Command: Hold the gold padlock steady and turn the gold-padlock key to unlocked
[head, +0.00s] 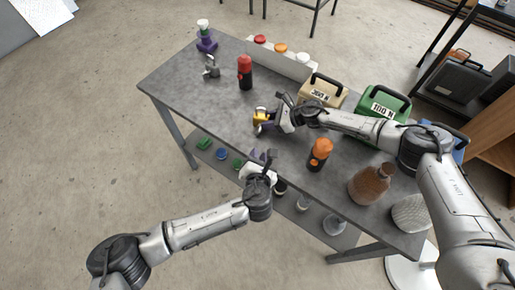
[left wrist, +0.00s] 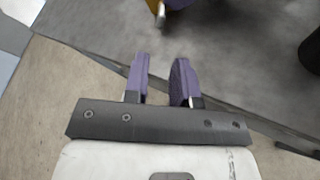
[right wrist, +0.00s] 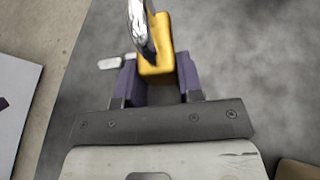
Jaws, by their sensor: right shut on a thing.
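The gold padlock (head: 261,114) is on the grey table, near its front edge. My right gripper (head: 273,119) is shut on it. In the right wrist view the gold body (right wrist: 157,48) sits between the purple fingers, with its silver shackle (right wrist: 139,22) upward in the picture. A pale silvery piece, apparently the key (right wrist: 110,62), sticks out to the left beside the left finger. In the left wrist view a bit of gold and a silver tip (left wrist: 161,18) show at the top edge. My left gripper (head: 263,157) is open and empty, at the table's front edge, apart from the padlock.
A red-topped bottle (head: 245,72) and a grey metal piece (head: 211,68) stand left of the padlock. An orange-capped bottle (head: 319,155) and a brown jar (head: 371,184) stand right. A lower shelf holds several small items.

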